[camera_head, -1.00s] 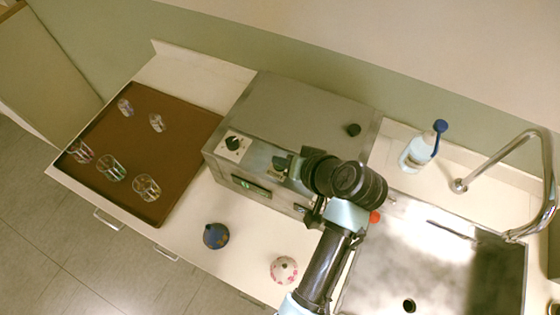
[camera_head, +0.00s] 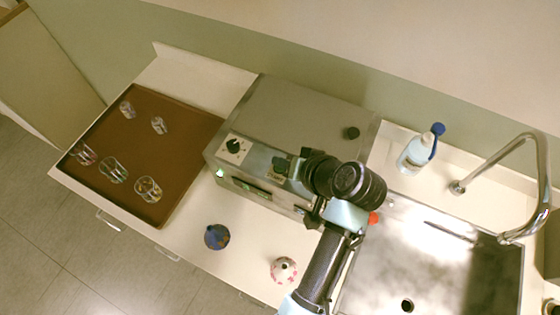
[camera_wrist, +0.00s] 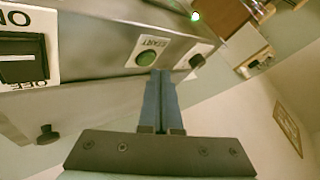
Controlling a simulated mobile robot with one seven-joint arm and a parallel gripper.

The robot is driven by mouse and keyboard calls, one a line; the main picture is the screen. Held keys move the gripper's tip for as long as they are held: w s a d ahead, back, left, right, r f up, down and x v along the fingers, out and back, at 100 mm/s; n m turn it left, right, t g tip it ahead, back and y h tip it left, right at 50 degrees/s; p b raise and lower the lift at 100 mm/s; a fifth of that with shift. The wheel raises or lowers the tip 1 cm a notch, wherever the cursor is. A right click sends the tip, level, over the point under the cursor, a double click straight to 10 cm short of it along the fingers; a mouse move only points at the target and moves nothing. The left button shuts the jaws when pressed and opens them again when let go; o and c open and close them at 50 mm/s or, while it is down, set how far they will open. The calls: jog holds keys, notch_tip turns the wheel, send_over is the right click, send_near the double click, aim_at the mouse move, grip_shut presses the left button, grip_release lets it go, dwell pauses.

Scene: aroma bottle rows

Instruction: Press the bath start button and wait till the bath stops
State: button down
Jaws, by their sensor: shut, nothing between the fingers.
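The bath is a grey metal box (camera_head: 300,115) on the counter in the head view. In the head view my arm hides part of the panel.
A dark dial (camera_head: 234,146) sits on the panel's left; an ON/OFF switch (camera_wrist: 22,60) shows in the wrist view. A brown tray (camera_head: 180,175) with several glasses stands left. A bottle (camera_head: 415,155) and sink (camera_head: 430,245) are right.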

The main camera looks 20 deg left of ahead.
jog(key=shift+r, duration=0.1)
notch_tip(320, 180, up, 5)
jog(key=p, duration=0.4)
jog(key=shift+p, duration=0.3)
dwell(0.8)
